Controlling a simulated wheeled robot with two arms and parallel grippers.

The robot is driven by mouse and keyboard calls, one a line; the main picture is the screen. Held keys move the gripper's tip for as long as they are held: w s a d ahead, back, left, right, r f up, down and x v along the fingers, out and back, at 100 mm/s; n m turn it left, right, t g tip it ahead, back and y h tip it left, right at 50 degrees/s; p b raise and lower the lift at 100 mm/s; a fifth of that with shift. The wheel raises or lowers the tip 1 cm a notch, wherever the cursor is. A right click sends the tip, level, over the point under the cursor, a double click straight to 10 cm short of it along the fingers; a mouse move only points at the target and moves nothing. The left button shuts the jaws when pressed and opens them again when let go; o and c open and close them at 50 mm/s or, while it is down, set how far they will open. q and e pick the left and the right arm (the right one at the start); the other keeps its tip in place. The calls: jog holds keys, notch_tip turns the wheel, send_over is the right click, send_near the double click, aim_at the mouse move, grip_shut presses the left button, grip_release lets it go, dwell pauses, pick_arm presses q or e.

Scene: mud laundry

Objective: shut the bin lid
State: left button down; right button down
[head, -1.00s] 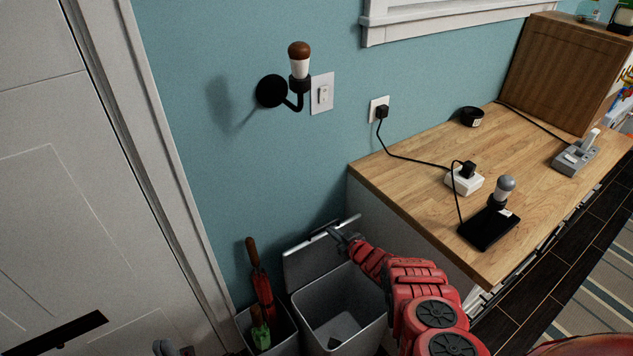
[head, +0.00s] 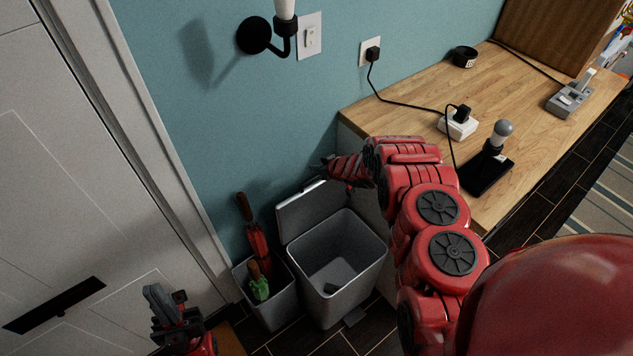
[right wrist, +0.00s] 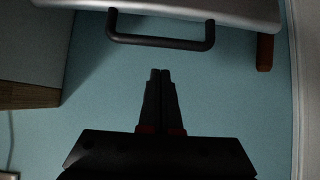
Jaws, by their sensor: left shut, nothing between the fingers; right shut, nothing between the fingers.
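The grey bin (head: 352,290) stands open on the floor against the blue wall, with something dark at its bottom. Its lid (head: 308,213) is raised and leans back near the wall. In the right wrist view the lid's pale edge (right wrist: 230,8) and black bar handle (right wrist: 160,42) cross the top. My right gripper (head: 326,168) is above the lid's upper edge in the head view, partly hidden by its own arm. In the wrist view the right gripper (right wrist: 160,75) is shut and empty, apart from the handle, facing the wall. My left gripper (head: 163,305) is shut and empty, low at left.
A smaller grey container (head: 274,316) with a red umbrella (head: 256,240) and a green-bladed tool (head: 259,288) stands left of the bin. The wooden counter (head: 410,112) is close on the right, a white door (head: 70,170) on the left.

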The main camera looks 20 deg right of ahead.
aim_at(316, 178)
jog(key=f+p, duration=0.2)
jog(key=shift+w+a+p, duration=0.15)
jog(key=shift+w+p, duration=0.1)
jog(key=shift+p, duration=0.05)
jog(key=shift+s+f+p, duration=0.2)
jog(key=shift+s+p, duration=0.1)
jog(key=shift+s+f, duration=0.2)
jog(key=shift+f, duration=0.05)
